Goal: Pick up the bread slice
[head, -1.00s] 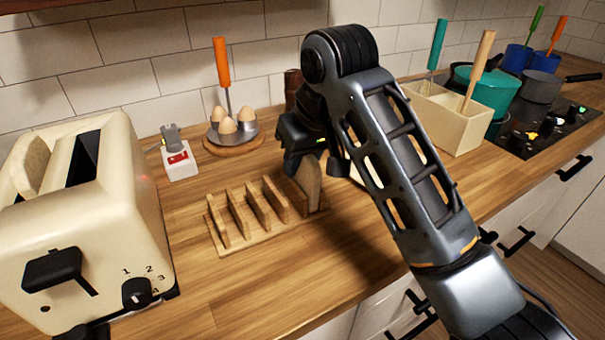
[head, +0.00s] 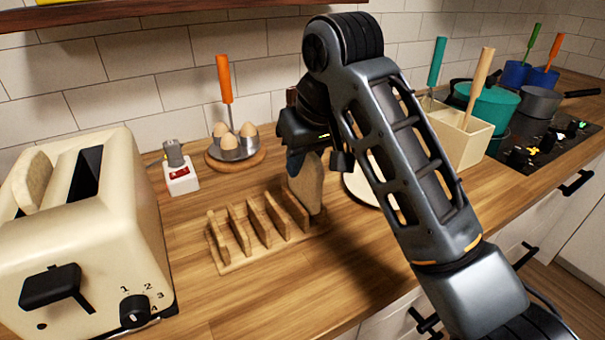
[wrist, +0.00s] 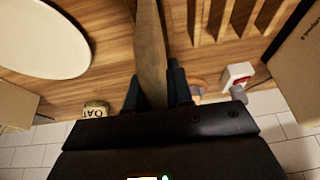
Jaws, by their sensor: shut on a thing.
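The bread slice (head: 306,184) is upright in my gripper (head: 303,158), at the right end of the wooden toast rack (head: 236,262). My gripper is shut on the slice's upper part. In the wrist view the slice (wrist: 151,50) stands edge-on between the two fingers of my gripper (wrist: 153,90). In the head view its lower end is close to the rack's right end; I cannot tell whether it touches. The rack's other slots, left of the slice, look empty.
A cream toaster (head: 110,215) with another slice (head: 36,183) in one slot stands at left. An egg holder (head: 233,152) and a red-switch device (head: 181,175) stand behind the rack. A round plate (head: 362,184) is partly hidden behind my arm. A utensil box (head: 470,140) is right.

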